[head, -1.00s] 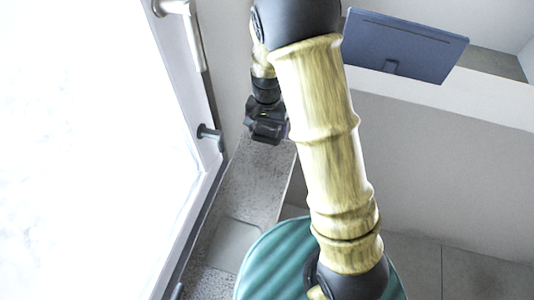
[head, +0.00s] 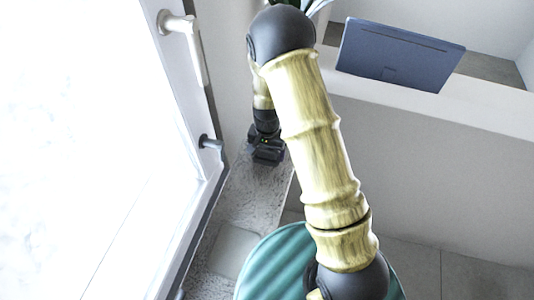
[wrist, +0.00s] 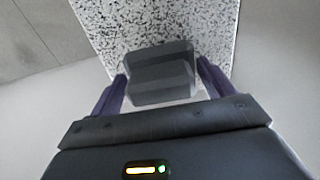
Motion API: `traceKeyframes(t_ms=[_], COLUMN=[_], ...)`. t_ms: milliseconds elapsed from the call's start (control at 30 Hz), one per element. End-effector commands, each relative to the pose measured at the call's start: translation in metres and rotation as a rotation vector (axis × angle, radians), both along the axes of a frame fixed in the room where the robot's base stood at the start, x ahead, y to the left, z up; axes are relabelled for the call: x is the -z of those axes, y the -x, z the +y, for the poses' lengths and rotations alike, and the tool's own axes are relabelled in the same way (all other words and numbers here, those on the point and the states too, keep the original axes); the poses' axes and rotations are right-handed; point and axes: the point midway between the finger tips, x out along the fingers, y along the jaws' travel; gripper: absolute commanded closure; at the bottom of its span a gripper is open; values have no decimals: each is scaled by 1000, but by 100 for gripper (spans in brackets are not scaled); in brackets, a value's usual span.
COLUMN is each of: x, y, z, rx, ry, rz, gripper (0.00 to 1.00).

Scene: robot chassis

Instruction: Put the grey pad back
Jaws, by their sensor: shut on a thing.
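My gripper (head: 265,152) hangs over the speckled grey ledge (head: 258,192) beside the white door or window frame in the head view. In the wrist view my gripper (wrist: 160,84) has its two dark purple fingers on either side of a grey block-like pad (wrist: 160,70) and is shut on it. The pad shows a darker band across its middle. Speckled ledge lies beyond it in that view; I cannot tell whether the pad touches it. In the head view the pad cannot be made out against the dark gripper.
A flat pale grey square (head: 232,248) lies on the nearer ledge. A ribbed teal round thing (head: 275,262) is at the bottom. The white frame (head: 160,130) with its handle (head: 178,22) stands left. A blue-grey panel (head: 400,55) stands on the white wall top at right.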

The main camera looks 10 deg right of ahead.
Motion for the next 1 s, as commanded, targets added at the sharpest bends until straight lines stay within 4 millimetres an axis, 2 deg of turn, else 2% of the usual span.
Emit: traceKeyframes(t_ms=[167,400,433,500,833,1000], x=[19,21,21,21,19,7], y=[0,0,0,0,0,-1], z=[0,0,0,0,0,1], rx=[0,0,0,0,0,-1], ry=[1,-1,-1,-1,-1,-1], rz=[1,-1,0,0,-1,-4], gripper=[37,37,15,1,0,0])
